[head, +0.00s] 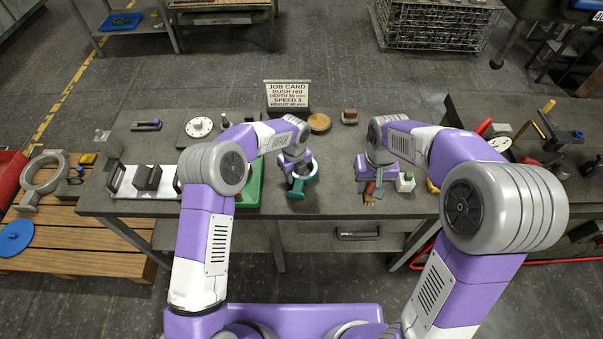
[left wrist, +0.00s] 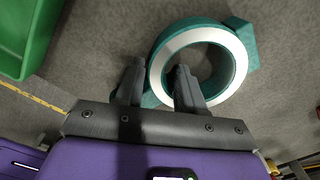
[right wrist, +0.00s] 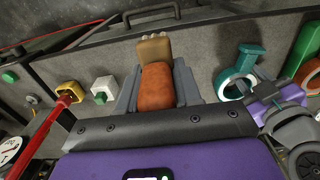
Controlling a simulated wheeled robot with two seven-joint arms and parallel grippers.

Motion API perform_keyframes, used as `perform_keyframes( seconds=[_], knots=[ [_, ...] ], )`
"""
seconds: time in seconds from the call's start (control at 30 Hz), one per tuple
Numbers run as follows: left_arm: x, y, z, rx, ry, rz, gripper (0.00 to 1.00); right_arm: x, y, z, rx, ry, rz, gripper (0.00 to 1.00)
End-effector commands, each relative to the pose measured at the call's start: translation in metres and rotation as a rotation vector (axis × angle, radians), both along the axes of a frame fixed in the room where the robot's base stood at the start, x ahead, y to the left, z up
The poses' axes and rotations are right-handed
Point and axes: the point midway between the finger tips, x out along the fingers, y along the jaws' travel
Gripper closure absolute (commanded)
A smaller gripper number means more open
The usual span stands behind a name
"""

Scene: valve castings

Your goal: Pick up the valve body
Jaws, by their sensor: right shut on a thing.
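The valve body, a teal ring-shaped casting with a pale machined rim (head: 296,190), is on the bench in front of my left gripper (head: 293,180). In the left wrist view the valve body (left wrist: 243,40) has one finger of my left gripper (left wrist: 156,75) inside its bore and the other outside, with the ring wall between. The fingers stand apart; contact is not clear. It also shows in the right wrist view (right wrist: 247,58).
A green tray (head: 252,185) lies left of the valve body, partly behind my left arm. A white-and-green block (head: 405,182) is right of my right gripper. A job card (head: 287,95) and a round wooden disc (head: 319,123) stand farther back. A drawer handle (head: 358,235) is below the front edge.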

Motion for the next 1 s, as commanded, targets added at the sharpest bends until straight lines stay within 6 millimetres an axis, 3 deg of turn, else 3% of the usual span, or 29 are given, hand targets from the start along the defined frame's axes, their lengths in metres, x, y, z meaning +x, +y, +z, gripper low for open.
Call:
perform_keyframes(
  seconds=[0.03,0.23,1.0],
  knots=[
    [0.0,0.0,0.0002,0.0,0.0,0.0,0.7,0.0002,0.0,0.0002,0.0,-0.001,0.0,1.0],
    [-0.0001,-0.0001,0.0002,0.0,0.0,0.0,1.0,0.0002,0.0,0.0002,0.0,-0.001,0.0,1.0],
    [-0.0016,-0.0012,-0.0013,0.0,0.004,-0.003,1.0,0.0002,0.0,0.0001,0.0,-0.001,0.0,1.0]
  ],
)
